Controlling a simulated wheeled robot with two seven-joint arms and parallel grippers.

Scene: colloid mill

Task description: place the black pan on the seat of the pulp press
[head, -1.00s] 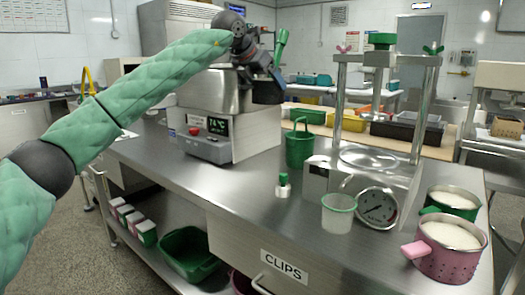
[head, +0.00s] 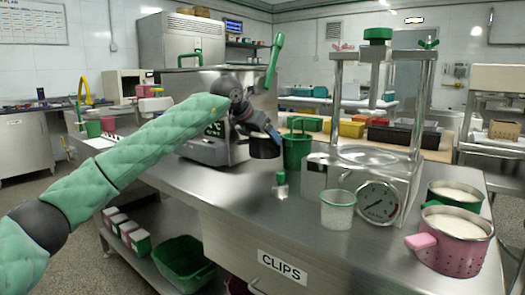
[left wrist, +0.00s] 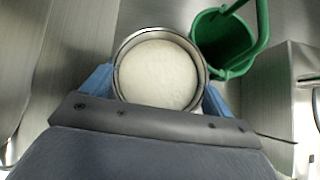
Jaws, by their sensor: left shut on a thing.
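My left gripper (head: 250,130) is shut on the black pan (head: 265,148) and holds it over the steel bench, left of the green bucket. In the left wrist view the pan (left wrist: 119,72) sits between my blue fingers, its round rim upward and pale white contents inside. The pulp press (head: 418,110) stands to the right with two metal posts and a green top knob. Its round seat (head: 370,157) is low between the posts, with nothing visible on it. The pan is apart from the press. My right gripper is not in view.
The green bucket (head: 297,150) stands between the pan and press; it also shows beside the pan in the left wrist view (left wrist: 222,48). A small green-capped bottle (head: 281,185), clear cup (head: 337,210), gauge (head: 377,203) and pink pot (head: 450,246) stand on the front bench.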

